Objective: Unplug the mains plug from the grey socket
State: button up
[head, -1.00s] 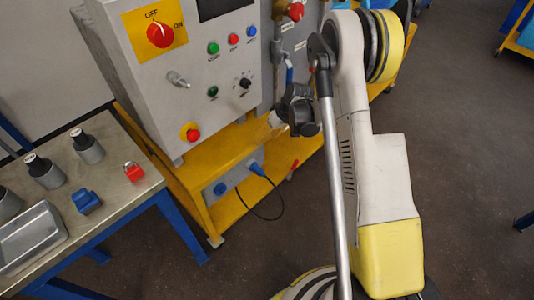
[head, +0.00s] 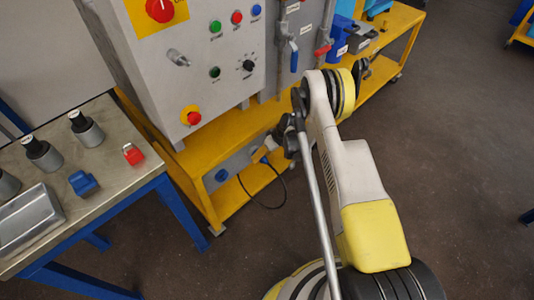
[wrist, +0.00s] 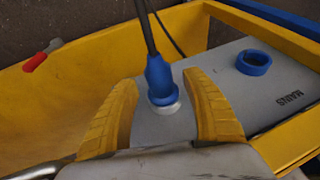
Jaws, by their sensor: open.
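The blue mains plug (wrist: 160,78) stands in a pale grey round socket (wrist: 165,107) on a grey panel (wrist: 222,88) in the wrist view. Its dark cable (wrist: 147,28) runs up out of frame. My gripper (wrist: 161,80) is open, with one yellow finger on each side of the plug and a visible gap on both sides. In the head view my gripper (head: 263,152) is low by the yellow frame, at the plug, which it partly hides. The cable (head: 272,207) hangs in a loop below.
A second, empty blue socket (wrist: 254,62) is beside the plug on the panel lettered MAINS. It also shows in the head view (head: 222,175). The yellow frame (wrist: 75,75) surrounds the panel. A red-handled part (wrist: 40,57) is at upper left. A workbench (head: 120,175) stands left.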

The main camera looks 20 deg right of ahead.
jog(key=shift+x, duration=0.8)
grip_shut()
jog(key=shift+s+d, duration=0.1)
jog(key=shift+s, duration=0.15)
jog(key=shift+s+d, duration=0.25)
jog(key=shift+s, duration=0.25)
jog(key=shift+s+d, duration=0.25)
jog(key=shift+s, duration=0.3)
jog(key=shift+s, duration=0.1)
jog(key=shift+s+d, duration=0.45)
jog(key=shift+s, duration=0.35)
jog(key=shift+s+d, duration=0.45)
jog(key=shift+s, duration=0.4)
